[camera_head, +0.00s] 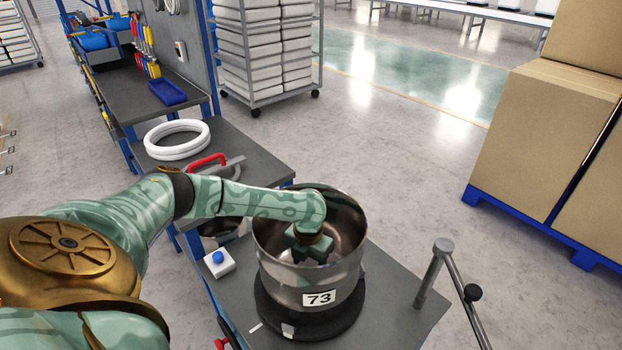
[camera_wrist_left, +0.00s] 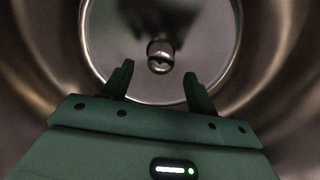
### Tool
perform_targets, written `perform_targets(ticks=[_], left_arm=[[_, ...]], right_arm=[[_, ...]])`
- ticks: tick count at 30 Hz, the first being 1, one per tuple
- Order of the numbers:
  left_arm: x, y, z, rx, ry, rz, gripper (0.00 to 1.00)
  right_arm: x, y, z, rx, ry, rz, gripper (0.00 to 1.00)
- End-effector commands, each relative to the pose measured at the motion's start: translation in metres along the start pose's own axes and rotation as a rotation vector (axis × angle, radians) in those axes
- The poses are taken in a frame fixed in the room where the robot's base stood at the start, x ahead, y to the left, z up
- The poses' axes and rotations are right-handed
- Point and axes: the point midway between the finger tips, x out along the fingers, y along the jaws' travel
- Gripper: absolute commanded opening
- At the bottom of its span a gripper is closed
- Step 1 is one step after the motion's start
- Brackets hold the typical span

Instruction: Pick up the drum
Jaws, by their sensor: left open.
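The drum (camera_head: 282,282) is an open-topped shiny metal vessel with a white label "73". It stands upright on a round black base (camera_head: 345,325) on a dark grey table. My left arm reaches over its rim, and my left gripper (camera_head: 311,250) is inside it, pointing down. In the left wrist view the gripper (camera_wrist_left: 158,78) is open, with its two fingers apart. A small shiny metal knob (camera_wrist_left: 160,57) shows beyond and between the fingertips, near the middle of the drum's round floor. The drum's inner wall (camera_wrist_left: 45,50) surrounds the gripper. My right gripper is not in view.
A white box with a blue button (camera_head: 218,262) sits left of the drum. A grey bent metal handle (camera_head: 435,270) rises at the right. Behind are a red-handled tool (camera_head: 207,160) and white rings (camera_head: 177,138). Cardboard boxes (camera_head: 545,130) stand on a blue pallet at right.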

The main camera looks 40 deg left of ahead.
Motion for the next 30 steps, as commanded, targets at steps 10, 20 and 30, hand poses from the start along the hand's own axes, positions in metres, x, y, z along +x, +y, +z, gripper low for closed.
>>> perform_targets(ticks=[10,20,30], left_arm=[[0.044,0.000,0.002,0.001,0.002,0.001,0.58],[0.043,0.000,0.002,0.001,0.001,0.001,0.03],[0.041,0.000,0.004,0.000,-0.002,0.000,0.00]], right_arm=[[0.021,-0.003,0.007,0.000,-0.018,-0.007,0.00],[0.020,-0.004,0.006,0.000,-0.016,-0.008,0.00],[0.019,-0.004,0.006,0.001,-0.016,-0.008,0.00]])
